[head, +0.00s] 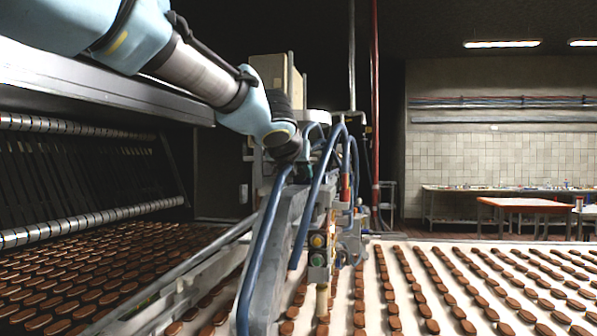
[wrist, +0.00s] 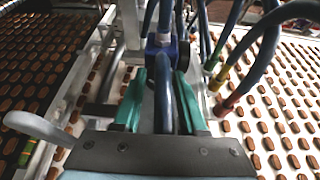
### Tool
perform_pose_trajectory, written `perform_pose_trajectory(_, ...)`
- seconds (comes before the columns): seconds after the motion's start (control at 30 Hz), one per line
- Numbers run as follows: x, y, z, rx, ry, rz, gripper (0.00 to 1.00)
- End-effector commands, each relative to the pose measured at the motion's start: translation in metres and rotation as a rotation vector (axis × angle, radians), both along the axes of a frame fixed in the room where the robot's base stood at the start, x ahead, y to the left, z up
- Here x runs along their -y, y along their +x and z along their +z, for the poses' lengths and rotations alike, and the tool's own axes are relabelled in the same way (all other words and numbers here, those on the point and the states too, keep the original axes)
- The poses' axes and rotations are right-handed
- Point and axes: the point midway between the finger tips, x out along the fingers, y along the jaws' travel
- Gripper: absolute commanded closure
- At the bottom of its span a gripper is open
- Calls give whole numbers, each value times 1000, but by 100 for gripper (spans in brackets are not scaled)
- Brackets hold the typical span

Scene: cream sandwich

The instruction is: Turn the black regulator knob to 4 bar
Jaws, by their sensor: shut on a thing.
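My gripper (wrist: 160,76) has two teal fingers, shut at a dark blue body (wrist: 183,50) that looks like the regulator, in the upper middle of the wrist view. The black knob itself cannot be made out; it seems hidden between the fingertips. A blue-grey hose (wrist: 163,105) shows between the fingers and covers part of the grip. No scale or pressure reading can be read. In the head view my arm reaches down from the upper left to the machine head, and hoses and the frame mostly hide my gripper there.
Blue hoses (head: 318,190) arch close around my gripper over a grey machine frame (head: 290,205). Small buttons and lamps (head: 318,250) sit below. Rows of brown biscuits cover the white conveyor (head: 372,305). A red-topped table (head: 525,204) stands far back right.

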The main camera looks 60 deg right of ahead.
Motion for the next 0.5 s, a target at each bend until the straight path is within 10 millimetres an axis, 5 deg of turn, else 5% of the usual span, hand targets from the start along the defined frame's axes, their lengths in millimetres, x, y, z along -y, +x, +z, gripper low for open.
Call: perform_pose_trajectory(0.5,1,-2,0,111,38,-1,100)
